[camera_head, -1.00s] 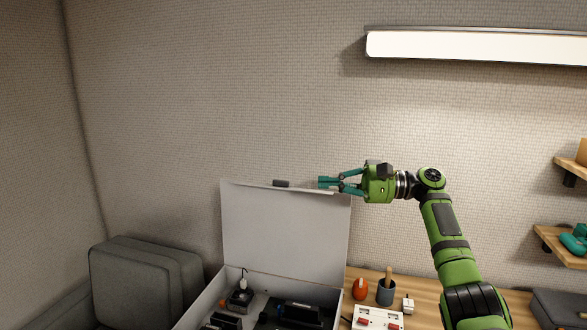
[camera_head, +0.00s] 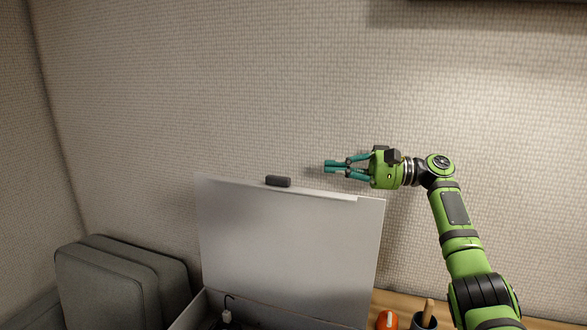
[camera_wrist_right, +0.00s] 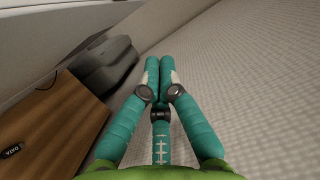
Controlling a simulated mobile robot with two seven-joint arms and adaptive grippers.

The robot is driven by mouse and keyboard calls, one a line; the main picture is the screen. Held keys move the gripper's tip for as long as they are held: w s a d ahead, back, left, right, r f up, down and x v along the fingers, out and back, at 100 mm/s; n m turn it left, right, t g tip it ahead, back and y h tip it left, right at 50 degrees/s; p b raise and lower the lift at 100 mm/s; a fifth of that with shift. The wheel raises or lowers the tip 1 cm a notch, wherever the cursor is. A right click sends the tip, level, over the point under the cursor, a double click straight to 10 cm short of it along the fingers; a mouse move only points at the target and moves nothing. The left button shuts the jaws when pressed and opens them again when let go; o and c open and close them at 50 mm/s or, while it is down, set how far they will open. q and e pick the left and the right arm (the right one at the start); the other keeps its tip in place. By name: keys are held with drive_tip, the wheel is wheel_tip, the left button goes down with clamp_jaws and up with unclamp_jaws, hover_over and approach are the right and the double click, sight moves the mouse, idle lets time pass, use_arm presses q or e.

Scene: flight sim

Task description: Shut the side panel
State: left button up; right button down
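The side panel (camera_head: 290,245) is a flat light-grey panel. It stands upright, open, at the back of a pale box (camera_head: 196,308). A dark handle (camera_head: 278,181) sits on its top edge. My right gripper (camera_head: 330,166) is above the panel's top edge, right of the handle, pointing left. Its teal fingers lie close together with nothing visible between them; the right wrist view also shows the fingertips (camera_wrist_right: 160,64) together. The gripper looks apart from the panel. My left gripper is not in view. The box's inside is mostly cut off at the bottom.
A grey cushioned seat (camera_head: 100,285) stands left of the box. An orange object (camera_head: 387,320) and a dark cup (camera_head: 424,321) stand on the wooden table right of the box. A textured wall is behind; the space above the panel is clear.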

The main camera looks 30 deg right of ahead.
use_arm(q)
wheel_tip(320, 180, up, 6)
drive_tip(key=p, duration=0.6)
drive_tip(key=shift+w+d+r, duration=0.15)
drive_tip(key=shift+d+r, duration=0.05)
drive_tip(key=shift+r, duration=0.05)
use_arm(e)
drive_tip(key=w+a, duration=0.2)
drive_tip(key=a, duration=0.7)
drive_tip(key=shift+a, duration=0.25)
drive_tip(key=shift+w+r, duration=0.1)
